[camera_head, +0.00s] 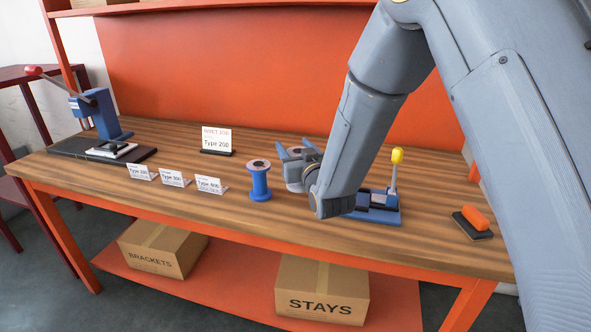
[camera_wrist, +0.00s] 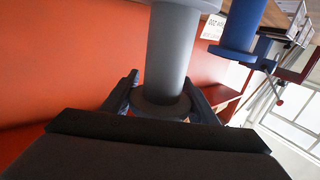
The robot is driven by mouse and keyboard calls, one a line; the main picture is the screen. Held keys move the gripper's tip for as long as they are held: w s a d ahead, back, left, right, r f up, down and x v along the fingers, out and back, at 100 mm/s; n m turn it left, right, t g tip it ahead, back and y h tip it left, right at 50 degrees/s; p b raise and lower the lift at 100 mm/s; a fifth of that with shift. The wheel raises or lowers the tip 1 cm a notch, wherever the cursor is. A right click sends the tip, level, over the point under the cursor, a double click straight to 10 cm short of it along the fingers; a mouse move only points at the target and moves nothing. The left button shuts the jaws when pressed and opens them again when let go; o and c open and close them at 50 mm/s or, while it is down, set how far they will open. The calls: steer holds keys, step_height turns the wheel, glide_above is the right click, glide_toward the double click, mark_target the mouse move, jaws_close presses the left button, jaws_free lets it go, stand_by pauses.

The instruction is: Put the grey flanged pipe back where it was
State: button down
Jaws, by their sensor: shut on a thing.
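The grey flanged pipe (camera_head: 294,172) is upright near the middle of the workbench, partly hidden by my gripper and arm in the head view. My gripper (camera_head: 299,154) is shut on it. In the wrist view the grey pipe (camera_wrist: 172,55) runs up from between the two fingers of my gripper (camera_wrist: 165,88). I cannot tell whether its lower flange touches the bench. A blue flanged pipe (camera_head: 259,181) stands on the bench just left of it; it also shows in the wrist view (camera_wrist: 241,25).
Small cards Type 200 (camera_head: 141,172), Type 300 (camera_head: 172,178) and Type 400 (camera_head: 210,185) stand left of the blue pipe. A larger Type 200 sign (camera_head: 217,140) is behind. A blue lever press (camera_head: 97,118), a yellow-knobbed fixture (camera_head: 381,215) and an orange-handled block (camera_head: 474,220) flank the workbench (camera_head: 150,205) middle.

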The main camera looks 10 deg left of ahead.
steer(key=shift+f+p, duration=0.45)
steer(key=shift+f, duration=2.25)
steer(key=shift+f, duration=0.15)
steer(key=c, duration=0.7)
jaws_free()
steer(key=b+v, duration=0.2)
steer(key=v, duration=1)
steer(key=shift+s, duration=0.1)
